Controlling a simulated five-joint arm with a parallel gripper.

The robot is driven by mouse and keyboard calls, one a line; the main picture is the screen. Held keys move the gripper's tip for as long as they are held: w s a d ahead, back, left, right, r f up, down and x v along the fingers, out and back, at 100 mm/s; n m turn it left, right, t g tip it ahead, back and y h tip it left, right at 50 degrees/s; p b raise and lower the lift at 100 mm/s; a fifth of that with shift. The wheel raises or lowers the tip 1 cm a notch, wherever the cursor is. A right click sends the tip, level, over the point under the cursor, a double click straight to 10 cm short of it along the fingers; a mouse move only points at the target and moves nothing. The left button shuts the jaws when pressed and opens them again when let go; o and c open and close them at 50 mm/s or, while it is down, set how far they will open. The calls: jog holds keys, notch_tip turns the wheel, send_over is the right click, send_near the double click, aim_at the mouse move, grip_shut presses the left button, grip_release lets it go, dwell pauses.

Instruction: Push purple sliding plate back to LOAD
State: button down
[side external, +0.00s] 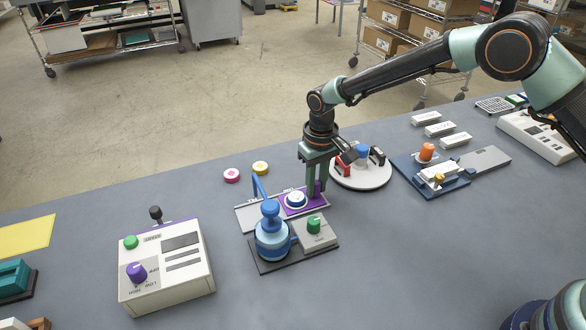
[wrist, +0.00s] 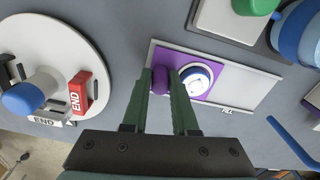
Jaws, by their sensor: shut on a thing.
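The purple sliding plate (side external: 318,204) sits at the right end of its grey track (side external: 247,218) in the side view. In the wrist view the plate (wrist: 226,77) is at the left end of the track (wrist: 262,92). A white and blue round piece (side external: 296,199) lies on the plate. My gripper (wrist: 160,85) points down and is shut on the plate's purple knob (wrist: 160,76), which shows between the green fingers. In the side view my gripper (side external: 313,188) partly hides the knob. No LOAD marking is readable; a small label beside the track is hard to read.
A blue press (side external: 271,238) with a raised lever and a green-knob box (side external: 314,233) stand in front of the track. A round white turntable (side external: 360,176) is close on the right. Pink (side external: 231,175) and yellow (side external: 261,168) discs lie behind.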

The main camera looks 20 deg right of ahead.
jog(key=c, duration=1)
grip_release()
jog(key=shift+d+r, duration=0.1)
jog(key=shift+d, duration=0.3)
jog(key=shift+a, duration=0.1)
notch_tip(320, 180, up, 12)
jog(key=shift+r, duration=0.1)
